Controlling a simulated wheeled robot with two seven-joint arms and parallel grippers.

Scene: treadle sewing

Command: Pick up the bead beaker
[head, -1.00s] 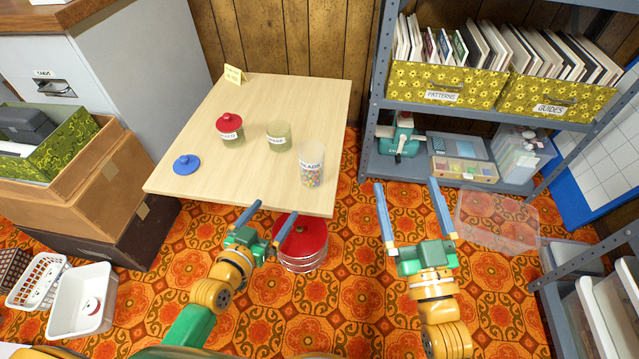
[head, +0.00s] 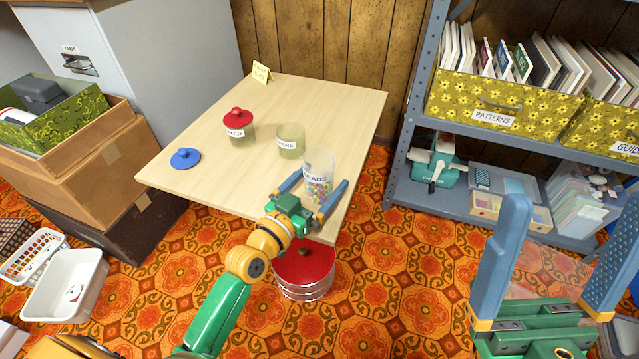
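The bead beaker (head: 319,172) is a clear beaker labelled BEADS with colourful beads in its lower part. It stands upright near the front right corner of the wooden table (head: 230,185). My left gripper (head: 316,188) is open, its two blue fingers spread at the beaker's near side. Whether the fingers touch the beaker, I cannot tell. My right gripper (head: 545,265) is open and empty, large in the lower right of the view, away from the table.
A jar with a red lid (head: 239,127), a greenish beaker (head: 290,141) and a blue lid (head: 186,158) are on the table. A red-topped tin (head: 304,272) stands on the floor below the front edge. A metal shelf (head: 410,130) stands at right.

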